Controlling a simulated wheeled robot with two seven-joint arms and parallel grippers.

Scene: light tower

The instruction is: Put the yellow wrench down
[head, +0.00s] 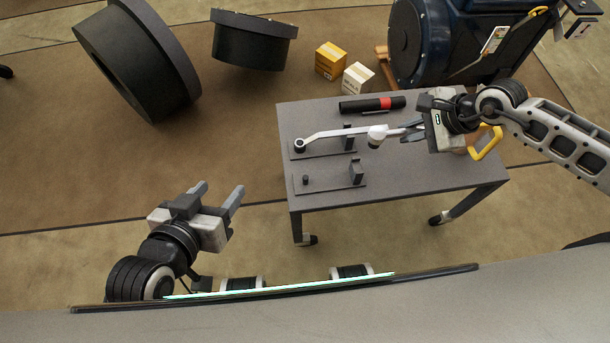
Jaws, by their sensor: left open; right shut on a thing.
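A long wrench-like tool (338,132) shows over the table. It looks pale grey-white, not yellow. Its dark ringed left end is at the upper holder (322,148), a flat dark plate with an upright block; I cannot tell whether it rests there. Its thick right end is at the tips of my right gripper (408,134), which is shut on it and points left, low over the table. A yellow loop-shaped thing (487,143) shows partly behind my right gripper; I cannot tell what it is. My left gripper (220,190) is open and empty, away from the table at the lower left.
The grey wheeled table (400,178) has a second holder (325,179) with a peg and block at its front left. A black flashlight with a red band (372,104) lies at the back. Two small boxes (331,60) (357,78) stand on the floor behind. The table's front middle is bare.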

